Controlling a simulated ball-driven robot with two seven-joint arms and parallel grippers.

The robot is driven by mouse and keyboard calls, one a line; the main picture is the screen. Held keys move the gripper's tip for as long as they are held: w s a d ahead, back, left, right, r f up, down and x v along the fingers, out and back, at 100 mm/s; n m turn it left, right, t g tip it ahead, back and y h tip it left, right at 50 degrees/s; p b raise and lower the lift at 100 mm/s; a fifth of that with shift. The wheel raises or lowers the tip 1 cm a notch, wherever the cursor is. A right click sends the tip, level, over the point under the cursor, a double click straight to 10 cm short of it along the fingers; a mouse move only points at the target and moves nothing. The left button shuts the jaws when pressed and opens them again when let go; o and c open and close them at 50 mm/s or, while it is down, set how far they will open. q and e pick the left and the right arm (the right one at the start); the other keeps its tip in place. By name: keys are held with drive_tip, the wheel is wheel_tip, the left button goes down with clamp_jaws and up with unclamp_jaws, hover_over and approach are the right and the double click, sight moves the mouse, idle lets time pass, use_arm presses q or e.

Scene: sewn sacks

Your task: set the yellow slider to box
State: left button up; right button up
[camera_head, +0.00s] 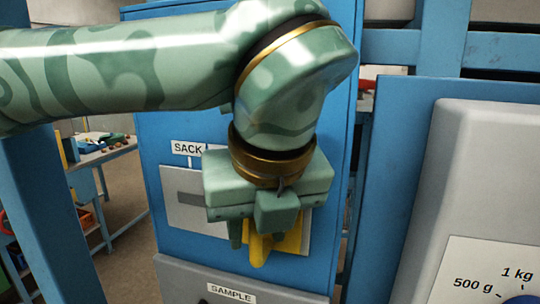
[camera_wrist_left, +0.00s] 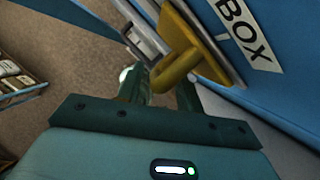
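The yellow slider (camera_head: 287,241) sits at the right part of a grey slotted plate (camera_head: 181,197) on the blue cabinet front; my left gripper hides part of it. In the left wrist view the yellow slider's handle (camera_wrist_left: 178,66) sticks out from the plate, close to the white BOX label (camera_wrist_left: 248,33). The SACK label (camera_head: 187,148) is above the plate's left part. My left gripper (camera_head: 256,238) is at the handle, its fingers (camera_wrist_left: 161,93) apart with the handle's end at the gap between them. I cannot tell whether they touch it. My right gripper is not in view.
A grey panel with a SAMPLE label (camera_head: 231,293) is below the plate. A grey dial housing (camera_head: 480,150) with weight marks stands at the right. A blue post (camera_head: 40,200) and a workbench (camera_head: 105,155) are at the left.

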use_arm(q)
drive_tip(key=p+v, duration=0.1)
drive_tip(key=v, duration=1.5)
drive_tip(key=shift+d, duration=0.15)
